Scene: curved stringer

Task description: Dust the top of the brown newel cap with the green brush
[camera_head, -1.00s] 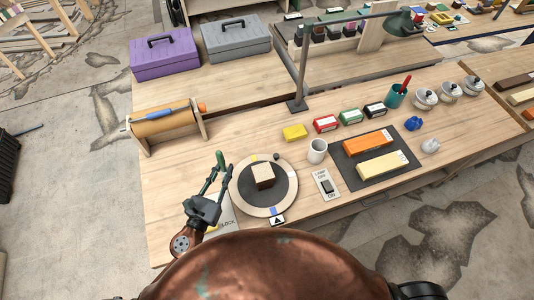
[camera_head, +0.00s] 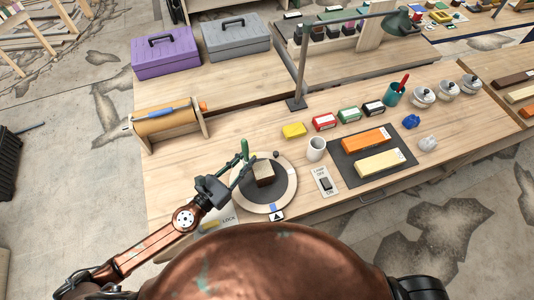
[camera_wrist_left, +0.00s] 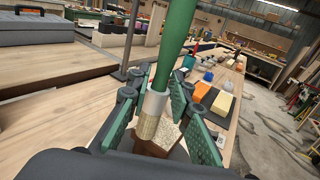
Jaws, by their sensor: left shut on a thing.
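The brown newel cap (camera_head: 263,173) is a small block with a pale speckled top, on the dark middle of a round turntable (camera_head: 284,199). My left gripper (camera_head: 242,166) is shut on the green brush (camera_head: 245,149), just left of the cap. In the left wrist view the fingers (camera_wrist_left: 157,102) close around the brush's pale ferrule, with the green handle (camera_wrist_left: 178,40) pointing up. Its tan bristles (camera_wrist_left: 148,127) point down and overlap the cap's speckled top (camera_wrist_left: 168,133) there. I cannot tell whether they touch. My right gripper is not in view.
A white mug (camera_head: 316,149) and a switch plate (camera_head: 325,183) stand right of the turntable. A lamp post (camera_head: 300,75) rises behind. A dark mat (camera_head: 344,174) holds orange and yellow blocks. A roller stand (camera_head: 166,125) is at back left.

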